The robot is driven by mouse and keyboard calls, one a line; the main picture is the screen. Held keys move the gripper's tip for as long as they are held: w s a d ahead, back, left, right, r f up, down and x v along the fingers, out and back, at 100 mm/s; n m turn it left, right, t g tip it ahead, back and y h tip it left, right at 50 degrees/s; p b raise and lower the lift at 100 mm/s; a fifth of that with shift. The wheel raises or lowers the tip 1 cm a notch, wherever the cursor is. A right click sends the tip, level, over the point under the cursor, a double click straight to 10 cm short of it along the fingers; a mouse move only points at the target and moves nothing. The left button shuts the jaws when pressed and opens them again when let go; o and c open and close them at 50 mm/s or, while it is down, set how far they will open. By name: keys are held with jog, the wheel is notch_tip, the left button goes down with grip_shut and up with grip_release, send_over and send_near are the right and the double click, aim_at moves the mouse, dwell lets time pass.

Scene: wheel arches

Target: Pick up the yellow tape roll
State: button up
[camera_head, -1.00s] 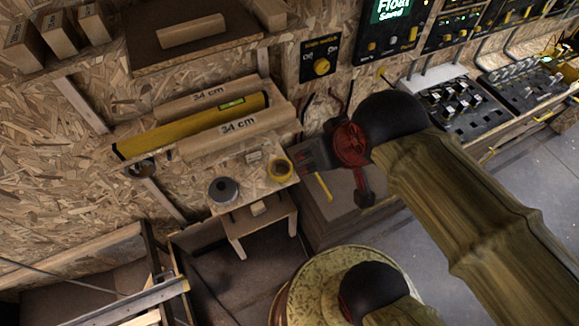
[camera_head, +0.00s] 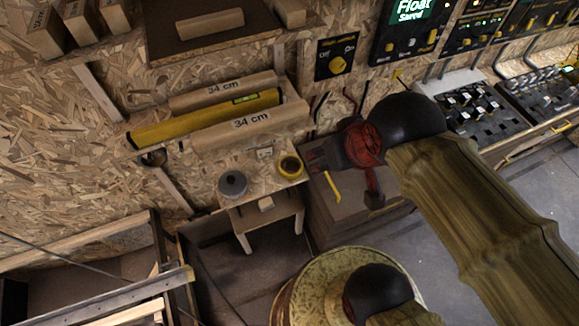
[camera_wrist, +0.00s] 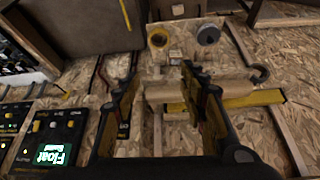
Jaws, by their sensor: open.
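The yellow tape roll (camera_head: 290,166) lies on a small wooden shelf (camera_head: 262,184) against the chipboard wall, near the shelf's right edge. It also shows in the wrist view (camera_wrist: 159,39), beyond the fingertips and a little above them in the picture. My gripper (camera_head: 318,158) is just right of the shelf in the head view, apart from the roll. In the wrist view my gripper (camera_wrist: 160,75) has its two fingers spread wide with nothing between them.
A grey tape roll (camera_head: 233,184) sits left of the yellow one. A brown cabinet (camera_head: 345,205) stands right of the shelf. Control panels (camera_head: 410,30) line the wall at upper right.

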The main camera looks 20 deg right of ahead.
aim_at(295, 173)
jog(key=shift+o, duration=0.4)
